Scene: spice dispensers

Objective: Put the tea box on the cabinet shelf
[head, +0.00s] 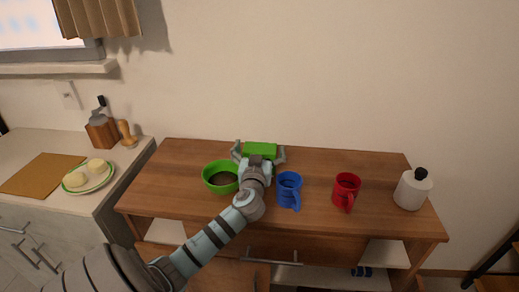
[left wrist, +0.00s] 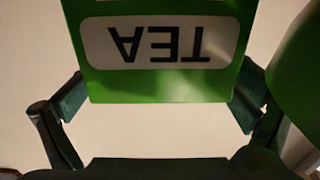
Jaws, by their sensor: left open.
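The green tea box (head: 261,149) stands on the wooden cabinet top near its back edge, partly hidden by my left gripper. In the left wrist view the tea box (left wrist: 160,80) shows its TEA label upside down. My left gripper (head: 259,153) is open, with one finger on each side of the box; gaps show between the fingers and the box in the left wrist view. The wooden cabinet (head: 330,216) has open shelf spaces below its top; a white shelf surface (head: 315,276) shows at the lower right. My right gripper is not in view.
A green bowl (head: 213,189) with dark contents stands just left of my left gripper. A blue mug (head: 289,187), a red mug (head: 346,188) and a white bottle (head: 411,192) stand to the right. A counter (head: 30,150) with a plate is at left.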

